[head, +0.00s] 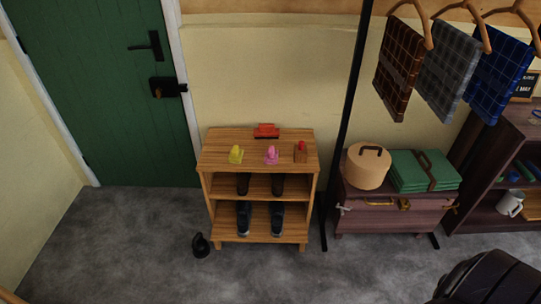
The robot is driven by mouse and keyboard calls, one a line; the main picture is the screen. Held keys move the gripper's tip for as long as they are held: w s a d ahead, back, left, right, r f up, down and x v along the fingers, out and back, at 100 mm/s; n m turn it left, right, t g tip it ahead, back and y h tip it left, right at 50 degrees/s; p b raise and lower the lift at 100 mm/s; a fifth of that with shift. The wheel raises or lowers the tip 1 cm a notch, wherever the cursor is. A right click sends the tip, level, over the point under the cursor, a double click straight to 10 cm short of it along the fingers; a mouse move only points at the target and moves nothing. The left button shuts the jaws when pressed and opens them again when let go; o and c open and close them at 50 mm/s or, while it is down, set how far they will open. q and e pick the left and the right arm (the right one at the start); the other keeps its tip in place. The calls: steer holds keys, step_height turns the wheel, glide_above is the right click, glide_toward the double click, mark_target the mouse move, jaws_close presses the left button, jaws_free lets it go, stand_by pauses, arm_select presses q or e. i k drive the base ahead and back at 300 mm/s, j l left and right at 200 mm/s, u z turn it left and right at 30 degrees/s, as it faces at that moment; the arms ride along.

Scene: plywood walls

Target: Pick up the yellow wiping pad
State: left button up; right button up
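A small yellow object (236,155), which looks like the yellow wiping pad, lies on the left part of the top of a wooden shoe rack (213,162). It is small in the head view, and its exact shape is hard to make out. A similar pink object (271,155) lies to its right, apart from it. Neither of my grippers shows in the head view.
A red item (266,131) and a small brown item with a red top (300,151) share the rack top. Shoes (243,217) fill the shelves below. A black object (201,245) lies on the floor beside the rack. Grey floor in front is clear.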

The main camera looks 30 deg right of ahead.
mark_target(236, 154)
steer(key=z, duration=1.5)
steer(key=i+j+z, duration=0.1)
steer(key=i+j, duration=0.25)
steer(key=j, duration=0.3)
steer(key=i+j+z, duration=0.25)
steer(key=j, duration=0.4)
steer(key=i, duration=0.05)
